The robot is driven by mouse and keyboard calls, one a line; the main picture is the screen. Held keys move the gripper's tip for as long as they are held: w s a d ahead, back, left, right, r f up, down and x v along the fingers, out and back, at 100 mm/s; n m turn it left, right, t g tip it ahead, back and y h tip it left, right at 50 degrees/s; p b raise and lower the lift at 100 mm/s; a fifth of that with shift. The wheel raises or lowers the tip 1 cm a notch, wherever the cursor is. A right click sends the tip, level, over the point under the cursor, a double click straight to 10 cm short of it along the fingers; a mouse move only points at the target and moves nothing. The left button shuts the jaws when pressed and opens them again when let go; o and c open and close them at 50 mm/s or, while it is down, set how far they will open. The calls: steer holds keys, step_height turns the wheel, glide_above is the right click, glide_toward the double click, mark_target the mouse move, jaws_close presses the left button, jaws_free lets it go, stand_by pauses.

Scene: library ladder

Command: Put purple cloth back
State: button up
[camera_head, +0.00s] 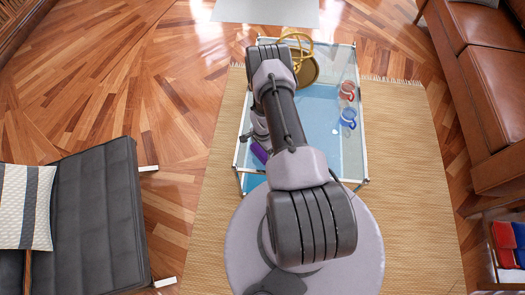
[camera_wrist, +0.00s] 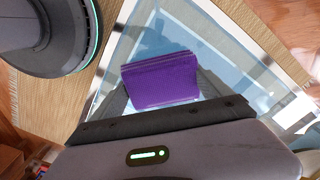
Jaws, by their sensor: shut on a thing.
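The purple cloth (camera_head: 260,152) shows beside my arm near the left edge of the glass-topped table (camera_head: 322,112). In the wrist view the folded purple cloth (camera_wrist: 160,80) lies between the dark fingers of my gripper (camera_wrist: 165,92), which is shut on it. The table's glass and light rim show behind the cloth. I cannot tell how far the cloth is above the glass. In the head view my arm hides most of the gripper.
A red mug (camera_head: 347,90), a blue mug (camera_head: 348,118) and a gold object (camera_head: 305,68) are on the table. A bin (camera_head: 492,252) at lower right holds red and blue cloths (camera_head: 504,243). A brown sofa (camera_head: 490,90) and grey seat (camera_head: 95,215) flank the rug (camera_head: 405,190).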

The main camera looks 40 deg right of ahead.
steer(key=o, duration=1.1)
steer(key=w+a+r+n+p, duration=0.1)
steer(key=w+r, duration=0.1)
steer(key=r, duration=0.8)
steer(key=w+a+r+n+t+p, duration=0.1)
steer(key=w+r+p, duration=0.15)
steer(key=r, duration=0.75)
steer(key=w+a+r+n+p, duration=0.1)
steer(key=w+r, duration=0.2)
steer(key=r, duration=0.7)
steer(key=a+r+n+t, duration=0.15)
steer(key=a+r, duration=0.25)
steer(key=r, duration=0.5)
steer(key=a+r+n, duration=0.2)
steer(key=a+r, duration=0.2)
steer(key=r, duration=0.5)
steer(key=s+a+r+n+t, duration=0.1)
steer(key=s+a+r+n, duration=0.1)
steer(key=s+a+r, duration=0.3)
steer(key=s+a+r+n+t, duration=0.1)
steer(key=s+a+r+n, duration=0.1)
steer(key=s+a+r, duration=0.45)
steer(key=s+a+r+n+t+y, duration=0.1)
steer(key=s+a+r+n, duration=0.3)
steer(key=s, duration=0.4)
steer(key=shift+s+a+r+y, duration=0.2)
steer(key=shift+a+r+y, duration=0.15)
steer(key=shift+r+y, duration=0.2)
